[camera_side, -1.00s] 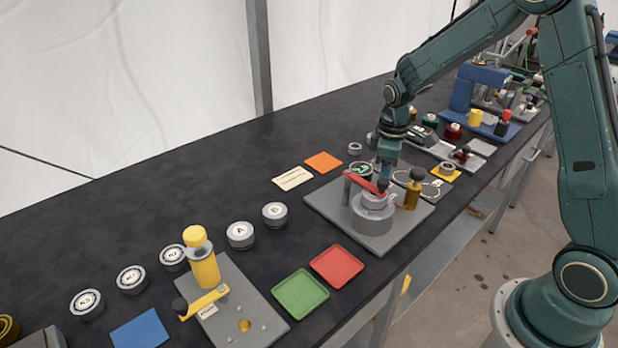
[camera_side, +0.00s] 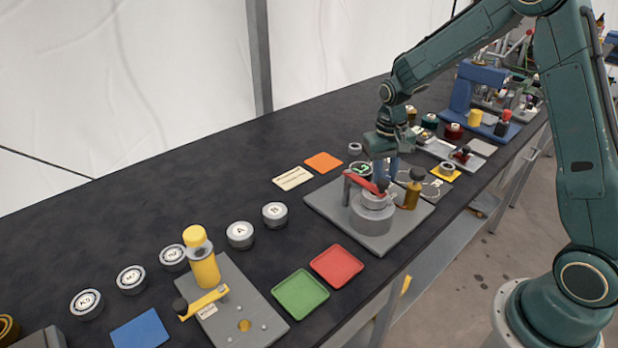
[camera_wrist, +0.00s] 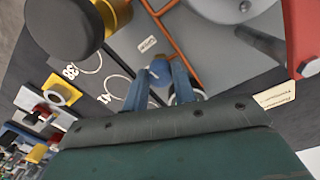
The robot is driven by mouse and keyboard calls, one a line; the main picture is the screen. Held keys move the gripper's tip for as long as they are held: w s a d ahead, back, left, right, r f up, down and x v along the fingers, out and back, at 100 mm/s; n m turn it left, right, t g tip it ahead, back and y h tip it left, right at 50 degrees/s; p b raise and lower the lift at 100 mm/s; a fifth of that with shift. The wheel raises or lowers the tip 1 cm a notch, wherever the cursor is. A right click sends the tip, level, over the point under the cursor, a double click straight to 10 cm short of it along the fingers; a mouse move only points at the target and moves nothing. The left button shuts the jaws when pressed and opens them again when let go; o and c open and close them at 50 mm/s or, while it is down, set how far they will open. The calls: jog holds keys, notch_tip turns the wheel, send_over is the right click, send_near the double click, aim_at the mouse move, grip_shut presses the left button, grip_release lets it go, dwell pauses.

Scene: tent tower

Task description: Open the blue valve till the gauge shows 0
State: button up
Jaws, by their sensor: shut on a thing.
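My gripper (camera_side: 384,172) points down behind the red lever on the grey valve plate (camera_side: 322,204). In the wrist view its two blue fingers (camera_wrist: 161,80) stand on either side of the small blue valve (camera_wrist: 160,68) and are shut on it. The fingers mostly hide the valve in the side view. A small round dial with a green mark, seemingly the gauge (camera_side: 361,169), shows just left of the fingers. Its reading is too small to tell, and I do not make it out in the wrist view.
The red lever (camera_side: 362,182) sits over a grey round body (camera_side: 372,214) close in front of my fingers. A brass post with a dark knob (camera_side: 414,188) stands to the right. An orange pipe (camera_wrist: 163,30) runs by the valve. Red (camera_side: 337,265) and green (camera_side: 300,293) trays lie front left.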

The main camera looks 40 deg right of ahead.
jog(key=shift+m, duration=1)
jog(key=o, duration=1)
jog(key=shift+r, duration=0.1)
jog(key=r, duration=1.3)
jog(key=shift+w+a+r, duration=0.15)
jog(key=shift+a+r, duration=0.1)
jog(key=shift+r, duration=0.1)
